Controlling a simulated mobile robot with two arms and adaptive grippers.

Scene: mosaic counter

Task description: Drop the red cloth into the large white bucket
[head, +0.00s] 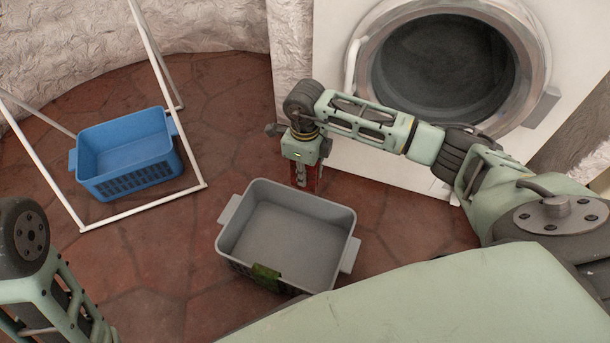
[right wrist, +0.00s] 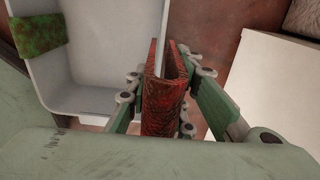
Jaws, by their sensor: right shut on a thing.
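The red cloth (right wrist: 163,108) is folded and pinched in my right gripper (head: 305,182). A strip of the cloth (head: 318,177) shows between the fingers in the head view. The gripper points down at the far rim of a pale grey-white bucket (head: 341,240), the likeliest large white bucket. In the right wrist view the bucket (right wrist: 105,55) lies beside the cloth, its wall edge running up to it. I cannot tell whether cloth and rim touch. My left arm shows at lower left in the head view, with its gripper out of view.
A dark green cloth (head: 266,277) hangs over the bucket's near rim. A blue basket (head: 130,152) stands at left within a white tube frame (head: 150,211). A white front-loading machine (head: 353,166) with a round opening stands behind my right arm. The tiled floor between is clear.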

